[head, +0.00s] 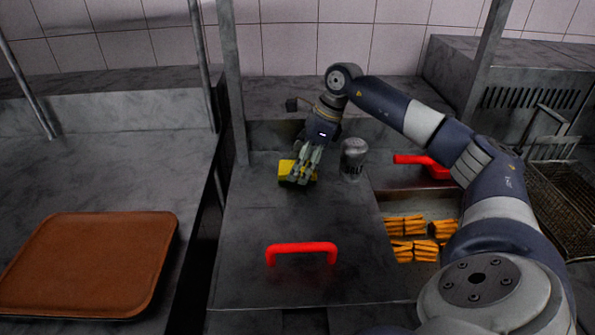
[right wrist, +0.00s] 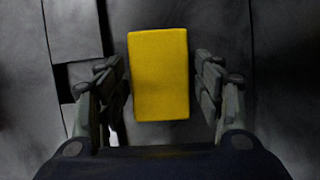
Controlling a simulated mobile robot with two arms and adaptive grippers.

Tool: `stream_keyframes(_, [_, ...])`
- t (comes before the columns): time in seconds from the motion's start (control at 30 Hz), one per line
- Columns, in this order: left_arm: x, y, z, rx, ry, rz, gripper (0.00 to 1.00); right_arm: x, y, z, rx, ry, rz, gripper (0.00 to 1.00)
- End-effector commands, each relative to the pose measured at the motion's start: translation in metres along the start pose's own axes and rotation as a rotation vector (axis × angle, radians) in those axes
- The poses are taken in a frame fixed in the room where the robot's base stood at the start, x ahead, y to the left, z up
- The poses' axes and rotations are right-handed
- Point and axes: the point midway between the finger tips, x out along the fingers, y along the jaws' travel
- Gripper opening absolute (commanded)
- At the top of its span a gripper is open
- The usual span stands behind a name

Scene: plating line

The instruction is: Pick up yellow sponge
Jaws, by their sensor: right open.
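The yellow sponge (head: 287,169) lies on the grey metal counter lid, near its back left part. In the right wrist view the sponge (right wrist: 159,75) is an upright yellow block shape between the two fingers, with a gap on each side. My right gripper (head: 302,174) is open above and around the sponge and hides part of it in the head view. In the right wrist view the right gripper (right wrist: 160,92) has its fingers apart, left and right of the sponge. My left gripper is in neither view.
A grey shaker (head: 354,157) stands just right of my right gripper. A red handle (head: 301,248) rises from the lid in front. Orange fries (head: 408,226) lie in a bin to the right. A wire basket (head: 562,200) is far right. A brown tray (head: 90,262) lies left.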

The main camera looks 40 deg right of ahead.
Motion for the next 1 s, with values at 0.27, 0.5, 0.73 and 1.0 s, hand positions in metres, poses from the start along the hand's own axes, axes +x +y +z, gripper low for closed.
stream_keyframes(0.27, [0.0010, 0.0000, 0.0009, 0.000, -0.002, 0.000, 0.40, 0.0033, -0.0001, -0.0015, 0.000, 0.000, -0.001, 0.62])
stream_keyframes(0.5, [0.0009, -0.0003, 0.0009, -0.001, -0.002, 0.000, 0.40, 0.0034, -0.0001, -0.0016, 0.000, 0.000, 0.000, 0.62])
stream_keyframes(0.73, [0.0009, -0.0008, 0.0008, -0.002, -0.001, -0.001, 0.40, 0.0035, 0.0000, -0.0016, 0.000, 0.000, 0.000, 0.35])
stream_keyframes(1.0, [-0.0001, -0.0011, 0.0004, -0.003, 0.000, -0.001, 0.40, 0.0009, -0.0001, -0.0004, 0.000, 0.000, -0.001, 0.35])
